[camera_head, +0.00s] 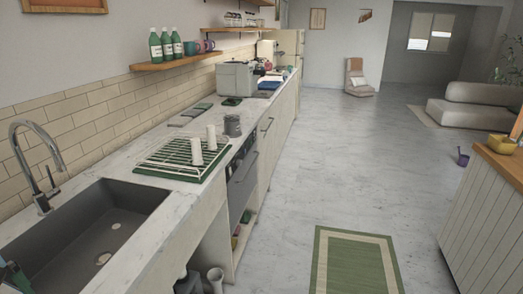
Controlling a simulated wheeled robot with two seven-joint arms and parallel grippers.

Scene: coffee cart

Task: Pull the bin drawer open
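No front is clearly marked as the bin drawer. A pale cabinet front with a dark handle (267,125) is shut, in the counter run past the oven. A dark oven-like front (242,180) with a long bar handle is nearer, also shut. Which front, if either, is the bin drawer I cannot tell.
The marble counter (180,195) holds a dark sink (85,235) and a green drying rack (165,165) with white cups. Pipes (205,280) show under the sink. A green rug (355,260) lies on clear floor. A slatted wooden counter (490,210) stands at right.

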